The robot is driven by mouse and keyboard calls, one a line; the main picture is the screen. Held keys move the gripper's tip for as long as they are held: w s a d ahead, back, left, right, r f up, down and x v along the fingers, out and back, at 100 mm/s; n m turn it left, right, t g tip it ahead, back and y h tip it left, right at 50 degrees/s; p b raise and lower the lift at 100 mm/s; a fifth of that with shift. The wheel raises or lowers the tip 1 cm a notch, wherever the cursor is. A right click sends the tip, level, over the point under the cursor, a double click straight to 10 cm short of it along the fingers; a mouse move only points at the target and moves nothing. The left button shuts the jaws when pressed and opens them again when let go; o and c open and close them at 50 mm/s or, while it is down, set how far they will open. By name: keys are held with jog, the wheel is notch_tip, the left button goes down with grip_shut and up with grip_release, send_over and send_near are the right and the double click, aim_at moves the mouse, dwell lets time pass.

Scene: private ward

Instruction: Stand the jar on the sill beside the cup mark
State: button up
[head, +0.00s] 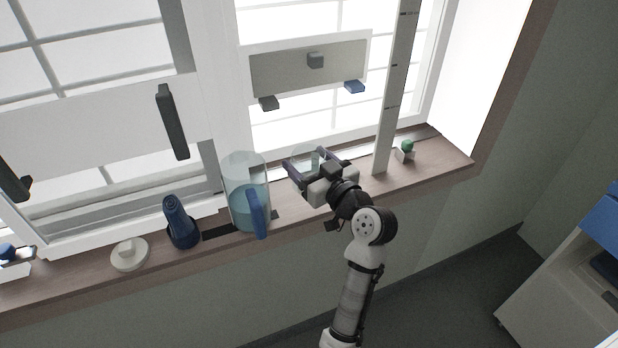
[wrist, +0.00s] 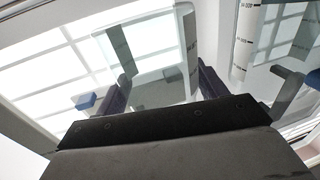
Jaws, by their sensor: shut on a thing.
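My gripper (head: 307,168) is shut on a clear, faintly green glass jar (head: 311,156), close to the window and over the back of the sill (head: 440,166). The jar is hard to see against the bright window, and I cannot tell if its base touches the sill. In the wrist view the see-through jar (wrist: 160,75) stands between the two dark fingers. A dark flat strip (head: 218,231) lies on the sill and shows on both sides of a jug; I cannot tell if it is the cup mark.
A clear jug (head: 240,180) with a blue handle stands left of my gripper. A green-topped piece (head: 407,147) and an upright marked strip (head: 392,100) are on the right.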

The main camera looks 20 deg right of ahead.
jog(key=shift+f, duration=2.5)
jog(key=shift+f, duration=0.2)
jog(key=o, duration=1)
jog(key=shift+r, duration=0.1)
jog(key=shift+r, duration=0.2)
jog(key=b+v, duration=0.2)
jog(key=v, duration=1)
jog(key=shift+b, duration=0.35)
